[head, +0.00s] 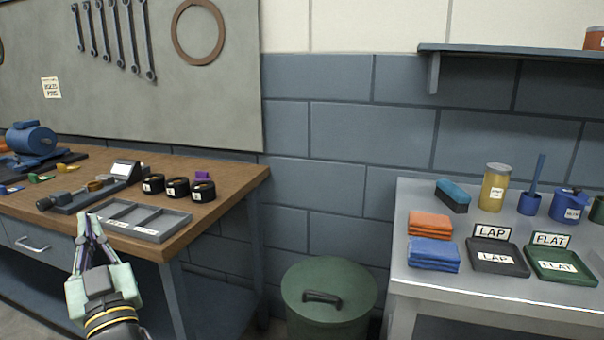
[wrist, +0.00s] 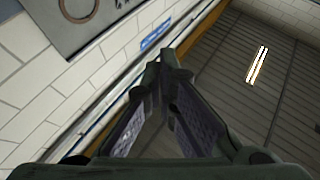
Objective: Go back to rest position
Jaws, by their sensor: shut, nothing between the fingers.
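My gripper (head: 86,218) is in the lower left of the head view, pointing up, in front of the wooden workbench's front edge. Its fingers are together and nothing is between them. In the wrist view my gripper (wrist: 165,68) points toward the upper wall and the ceiling, with its fingertips meeting and no object in them. In the head view the fingertips overlap the left end of a grey divided tray (head: 176,222) on the bench; I cannot tell how far apart they are in depth.
The wooden bench (head: 225,180) holds several black round containers (head: 177,188) and a blue motor-like machine (head: 32,140). A green lidded bin (head: 329,290) stands between the benches. The metal table (head: 450,285) at right holds cloths (head: 433,254) and the LAP tray (head: 497,262) and FLAT tray (head: 561,268).

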